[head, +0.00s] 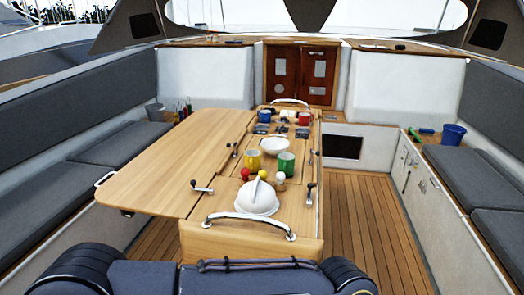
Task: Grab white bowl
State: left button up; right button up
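A white bowl (275,146) stands upright on the wooden cockpit table (165,155), in the middle part of the tabletop. A yellow cup (252,160) stands just in front of it to the left, and a green cup (286,164) in front of it to the right. The cups come close to the bowl's near rim; I cannot tell whether they touch it. A white dome-shaped item (257,197) sits nearer to me on the same table. Neither of my grippers is in view.
Small red and yellow balls lie in front of the cups. Red and blue cups (304,118) stand at the table's far end. A metal rail (249,217) crosses the near end. Benches flank both sides; a blue bucket (453,134) is at right. The left leaf is clear.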

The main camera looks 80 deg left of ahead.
aim_at(273, 146)
jog(key=i+j+u, duration=0.15)
jog(key=i+u, duration=0.15)
jog(key=u, duration=0.15)
jog(key=i+u, duration=0.7)
jog(key=u, duration=0.15)
jog(key=i+l+u, duration=0.15)
jog(key=i+u, duration=0.25)
jog(key=i+l+u, duration=0.2)
jog(key=u, duration=0.25)
jog(key=i+u, duration=0.25)
jog(key=u, duration=0.2)
jog(key=i+l+u, duration=0.1)
jog(key=u, duration=0.35)
jog(key=i+l+u, duration=0.25)
jog(key=u, duration=0.2)
jog(key=i+l+u, duration=0.25)
jog(key=u, duration=0.2)
jog(key=i+l+u, duration=0.1)
jog(key=l+u, duration=0.2)
jog(key=u, duration=0.15)
jog(key=i+l+u, duration=0.1)
jog(key=l+u, duration=0.35)
jog(key=i+l+u, duration=0.1)
jog(key=l+u, duration=0.4)
jog(key=i+l, duration=0.05)
jog(key=l, duration=0.05)
